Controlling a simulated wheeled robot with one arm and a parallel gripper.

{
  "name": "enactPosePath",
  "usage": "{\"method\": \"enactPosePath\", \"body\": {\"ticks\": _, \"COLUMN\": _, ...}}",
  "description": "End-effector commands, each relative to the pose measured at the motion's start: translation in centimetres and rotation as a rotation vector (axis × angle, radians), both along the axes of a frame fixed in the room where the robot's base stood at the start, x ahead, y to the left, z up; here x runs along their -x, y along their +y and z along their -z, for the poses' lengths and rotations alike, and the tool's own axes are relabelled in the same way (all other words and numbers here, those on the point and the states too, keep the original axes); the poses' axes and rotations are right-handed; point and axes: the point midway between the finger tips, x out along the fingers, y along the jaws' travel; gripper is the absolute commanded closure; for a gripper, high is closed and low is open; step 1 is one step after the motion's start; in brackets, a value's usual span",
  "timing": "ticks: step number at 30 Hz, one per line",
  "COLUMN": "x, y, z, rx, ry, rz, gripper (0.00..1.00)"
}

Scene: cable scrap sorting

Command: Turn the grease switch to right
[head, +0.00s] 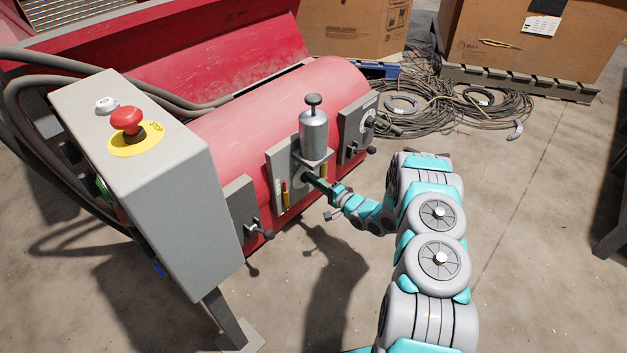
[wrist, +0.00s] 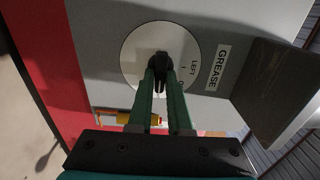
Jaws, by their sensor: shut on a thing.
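The grease switch is a round white dial (wrist: 137,45) with a black knob (wrist: 160,60) on a grey plate, beside a "GREASE" label (wrist: 217,67) in the wrist view. "LEFT" shows on the dial; other lettering is partly hidden by a finger. My gripper (wrist: 161,76) has its green fingers shut on the knob. In the head view my gripper (head: 316,183) reaches the middle plate on the red drum, below a grey cylinder (head: 313,130). The dial is mostly covered there, and I cannot read the knob's exact setting.
A grey control box (head: 150,170) with a red emergency button (head: 126,118) stands at left. Lever handles (head: 267,234) stick out from plates on the red drum (head: 235,130). Cable coils (head: 480,100) and cardboard boxes (head: 355,28) lie behind.

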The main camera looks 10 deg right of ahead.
Motion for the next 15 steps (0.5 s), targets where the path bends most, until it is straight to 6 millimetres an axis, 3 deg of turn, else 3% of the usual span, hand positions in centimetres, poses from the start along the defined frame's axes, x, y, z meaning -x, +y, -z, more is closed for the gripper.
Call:
{"method": "enactPosePath", "body": {"ticks": 11, "x": -0.10, "y": -0.15, "z": -0.02, "rx": -0.001, "ry": 0.000, "rz": 0.004, "gripper": 1.00}}
{"method": "enactPosePath", "body": {"ticks": 12, "x": -0.10, "y": -0.16, "z": -0.02, "rx": -0.001, "ry": 0.000, "rz": 0.004, "gripper": 0.78}}
{"method": "enactPosePath", "body": {"ticks": 15, "x": -0.07, "y": -0.12, "z": -0.02, "rx": -0.001, "ry": 0.001, "rz": 0.003, "gripper": 0.67}}
